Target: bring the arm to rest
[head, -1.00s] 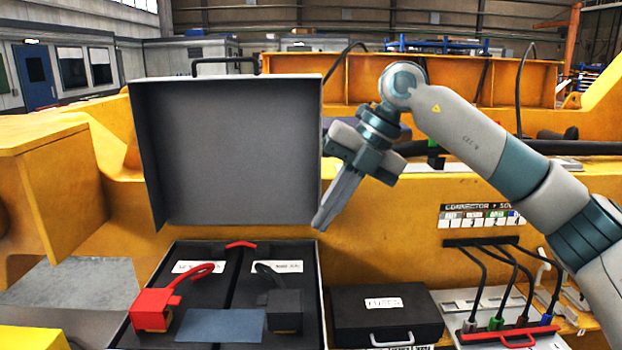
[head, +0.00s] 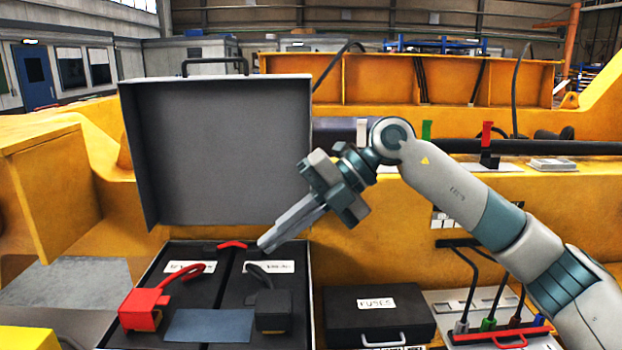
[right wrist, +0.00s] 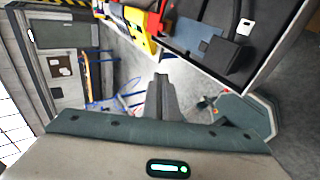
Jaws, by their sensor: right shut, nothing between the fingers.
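My right arm (head: 470,200) reaches in from the right of the head view. Its gripper (head: 264,243) is shut and empty, its fingers pointing down and left in front of the open case's lid (head: 225,150), above the right part of the case. In the right wrist view the closed fingers (right wrist: 161,80) show with nothing between them. My left gripper is not in view.
The open case (head: 307,290) holds a red clamp (head: 145,308) and a black clamp (head: 272,310). Beside it are a shut black fuse box (head: 378,325) and a connector panel with cables (head: 436,305). Yellow machinery (head: 400,250) stands behind.

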